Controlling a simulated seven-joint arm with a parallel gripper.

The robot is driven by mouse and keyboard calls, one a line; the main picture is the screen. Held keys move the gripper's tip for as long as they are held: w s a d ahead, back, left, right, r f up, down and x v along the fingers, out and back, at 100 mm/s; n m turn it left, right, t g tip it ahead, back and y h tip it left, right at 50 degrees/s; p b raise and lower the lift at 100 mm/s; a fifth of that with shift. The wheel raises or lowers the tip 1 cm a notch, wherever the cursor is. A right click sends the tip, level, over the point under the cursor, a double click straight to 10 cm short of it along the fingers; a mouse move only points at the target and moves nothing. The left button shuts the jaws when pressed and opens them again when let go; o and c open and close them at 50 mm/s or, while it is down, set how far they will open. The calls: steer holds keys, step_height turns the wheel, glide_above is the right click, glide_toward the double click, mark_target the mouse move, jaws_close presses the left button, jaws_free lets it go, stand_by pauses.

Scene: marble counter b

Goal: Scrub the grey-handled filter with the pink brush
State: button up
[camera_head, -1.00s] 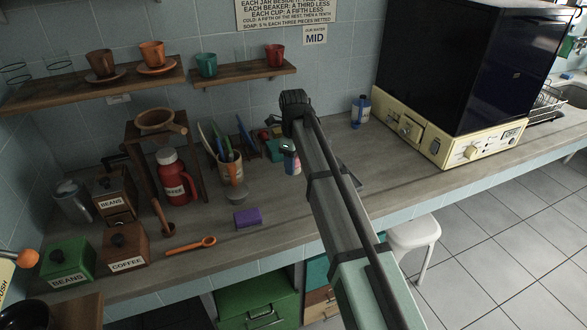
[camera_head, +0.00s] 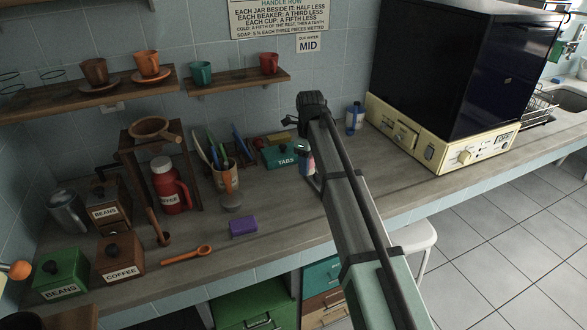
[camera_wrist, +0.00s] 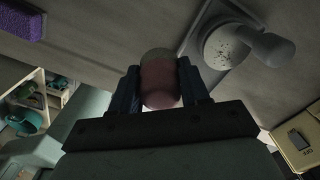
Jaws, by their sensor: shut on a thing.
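In the wrist view my gripper (camera_wrist: 160,92) is shut on the pink brush (camera_wrist: 160,80), a rounded pink body with a paler grey end between the dark blue fingers. The grey-handled filter (camera_wrist: 226,47) lies up and right of the brush, its pale round face dotted with dark specks and its thick grey handle (camera_wrist: 270,47) pointing right. A gap shows between brush and filter in this view; their height apart is hard to judge. In the head view my arm hides the filter and most of the gripper.
The filter rests on a flat grey plate (camera_wrist: 195,42). A purple sponge (camera_head: 243,227) and an orange spoon (camera_head: 187,254) lie left of my arm. A teal TABS box (camera_head: 283,155) and a utensil mug (camera_head: 226,175) stand behind. The cream machine (camera_head: 440,140) stands right; counter before it is clear.

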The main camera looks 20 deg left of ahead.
steer(key=w+d+r+n, duration=0.1)
steer(key=w+n, duration=0.2)
steer(key=n, duration=1.1)
steer(key=w+d+r+n, duration=0.1)
steer(key=w+n, duration=0.3)
steer(key=n, duration=1)
steer(key=shift+s+a+f, duration=0.1)
steer(key=shift+s+f, duration=0.05)
steer(key=shift+f, duration=1.5)
steer(key=shift+s+a+f, duration=0.1)
steer(key=shift+f, duration=1.55)
steer(key=shift+w+d+f, duration=0.35)
steer(key=shift+w+f, duration=0.1)
steer(key=shift+f, duration=0.2)
steer(key=shift+c, duration=0.4)
steer(key=shift+w+d, duration=2.3)
steer(key=shift+w, duration=0.15)
steer(key=shift+s+a, duration=2.5)
steer(key=shift+s, duration=0.25)
steer(key=shift+s+a+r, duration=0.1)
steer(key=shift+s+a, duration=0.05)
steer(key=shift+a, duration=0.05)
step_height(320, 180, up, 8)
